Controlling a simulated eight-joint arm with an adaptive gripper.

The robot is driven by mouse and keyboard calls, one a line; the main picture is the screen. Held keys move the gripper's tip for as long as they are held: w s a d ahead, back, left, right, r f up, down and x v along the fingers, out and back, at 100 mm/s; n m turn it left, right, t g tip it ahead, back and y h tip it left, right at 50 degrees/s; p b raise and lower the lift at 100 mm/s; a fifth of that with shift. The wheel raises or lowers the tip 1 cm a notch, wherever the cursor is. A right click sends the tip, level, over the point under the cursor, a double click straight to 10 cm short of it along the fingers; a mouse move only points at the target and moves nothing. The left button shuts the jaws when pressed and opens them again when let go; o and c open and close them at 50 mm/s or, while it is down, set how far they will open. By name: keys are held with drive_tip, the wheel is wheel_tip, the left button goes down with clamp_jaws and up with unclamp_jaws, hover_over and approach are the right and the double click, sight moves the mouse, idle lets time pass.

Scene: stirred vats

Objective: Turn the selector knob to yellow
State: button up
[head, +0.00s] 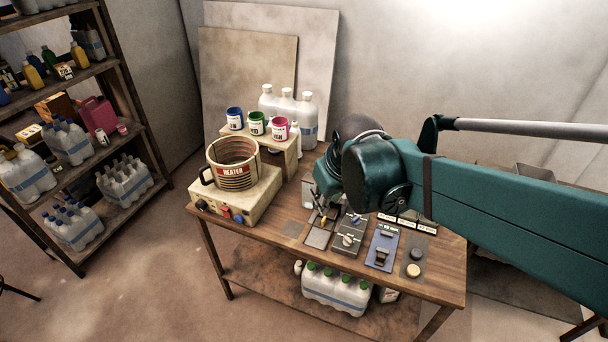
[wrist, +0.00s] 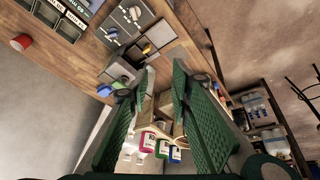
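A small panel (wrist: 158,33) in the wrist view carries a yellow piece (wrist: 147,48); green and blue pieces (wrist: 122,81) lie farther down, partly behind my left finger. I cannot make out the selector knob's pointer or setting. In the head view the yellow piece (head: 324,213) shows just below my gripper (head: 318,200), whose fingers are mostly hidden by its own body. In the wrist view my gripper (wrist: 164,72) has two green fingers apart with nothing between them. It is above the table beside this panel; I see no contact.
A dark panel with two knobs (head: 348,240), a blue switch panel (head: 382,258) and a round button plate (head: 414,269) stand to the right. The heater pot (head: 232,163) is left. Paint cans (head: 257,123) and white bottles (head: 307,118) stand behind.

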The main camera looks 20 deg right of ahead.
drive_tip(key=shift+s+a+r, duration=0.35)
drive_tip(key=shift+s+a, duration=0.25)
drive_tip(key=shift+a, duration=0.1)
drive_tip(key=shift+t, duration=0.3)
drive_tip(key=o, duration=0.4)
drive_tip(key=w+d+f+n+g+p, duration=0.1)
drive_tip(key=w+d+f, duration=0.2)
drive_tip(key=d+f, duration=0.2)
drive_tip(key=w+d+f+n+g+p, duration=0.1)
drive_tip(key=w+d+f+g, duration=0.1)
drive_tip(key=d+f, duration=0.3)
drive_tip(key=w+d+f+n+g, duration=0.1)
drive_tip(key=w+d+f+g, duration=0.1)
drive_tip(key=w+d+f, duration=0.2)
drive_tip(key=shift+w+d+f+y+p, duration=0.15)
drive_tip(key=shift+d+f, duration=0.1)
drive_tip(key=shift+d, duration=0.35)
drive_tip(key=shift+w+d+f+y+p, duration=0.1)
drive_tip(key=shift+d+f, duration=0.2)
drive_tip(key=shift+d, duration=0.3)
drive_tip(key=shift+w+d+f+y+p, duration=0.15)
drive_tip(key=shift+d+f, duration=0.1)
drive_tip(key=shift+d, duration=0.35)
drive_tip(key=shift+s+d+f, duration=0.1)
drive_tip(key=shift+f, duration=0.1)
